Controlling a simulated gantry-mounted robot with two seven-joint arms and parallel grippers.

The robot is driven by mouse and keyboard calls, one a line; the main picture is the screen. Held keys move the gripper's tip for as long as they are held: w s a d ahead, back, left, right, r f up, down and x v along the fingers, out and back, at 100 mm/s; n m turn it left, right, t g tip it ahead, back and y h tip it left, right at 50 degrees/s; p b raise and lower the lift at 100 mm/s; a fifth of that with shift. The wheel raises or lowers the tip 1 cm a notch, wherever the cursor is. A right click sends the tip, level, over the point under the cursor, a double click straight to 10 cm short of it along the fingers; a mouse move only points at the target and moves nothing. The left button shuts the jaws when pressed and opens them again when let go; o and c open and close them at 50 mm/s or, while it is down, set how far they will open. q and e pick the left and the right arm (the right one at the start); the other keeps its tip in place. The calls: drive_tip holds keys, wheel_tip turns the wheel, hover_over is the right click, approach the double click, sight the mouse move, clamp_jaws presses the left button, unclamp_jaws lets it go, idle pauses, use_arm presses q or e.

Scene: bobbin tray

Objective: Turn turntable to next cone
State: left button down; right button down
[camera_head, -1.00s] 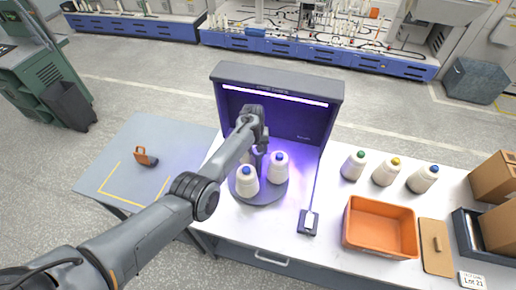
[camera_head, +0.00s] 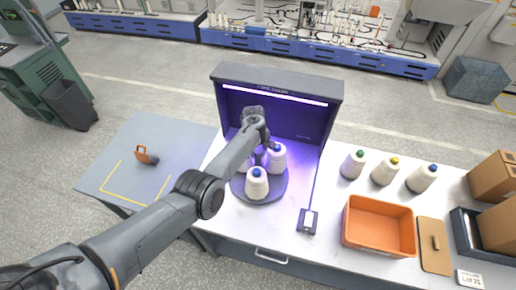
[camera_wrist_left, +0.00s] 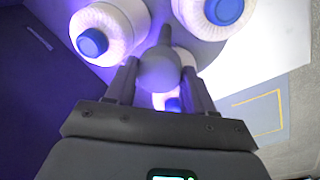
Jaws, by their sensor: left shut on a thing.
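The grey turntable (camera_head: 279,187) sits on the white bench inside the dark lit booth. A white cone with a blue tip (camera_head: 257,184) stands at its front, and another blue-tipped cone (camera_head: 276,159) stands at its back right. In the left wrist view, two blue-tipped cones show at the top, left (camera_wrist_left: 105,30) and right (camera_wrist_left: 215,14). A third (camera_wrist_left: 172,104) is partly hidden behind a grey rounded knob on a post (camera_wrist_left: 160,50). My left gripper (camera_wrist_left: 159,74) is shut on this knob, above the turntable. My right gripper is out of view.
Three cones with green (camera_head: 353,165), yellow (camera_head: 385,171) and blue (camera_head: 422,179) tips stand on the bench at right. The booth (camera_head: 320,115) walls the turntable's back.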

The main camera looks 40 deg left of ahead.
use_arm(q)
drive_tip(key=shift+f+n+b, duration=0.1)
drive_tip(key=shift+n+b, duration=0.2)
drive_tip(key=shift+n, duration=1.9)
drive_tip(key=shift+n+y+b, duration=0.3)
drive_tip(key=shift+n+b, duration=0.4)
drive_tip(key=shift+n, duration=1.8)
drive_tip(key=shift+c, duration=2)
unclamp_jaws()
drive_tip(key=shift+d, duration=0.1)
wheel_tip(320, 180, up, 11)
drive_tip(key=p, duration=0.2)
drive_tip(key=shift+s+d, duration=0.15)
drive_tip(key=shift+s, duration=0.3)
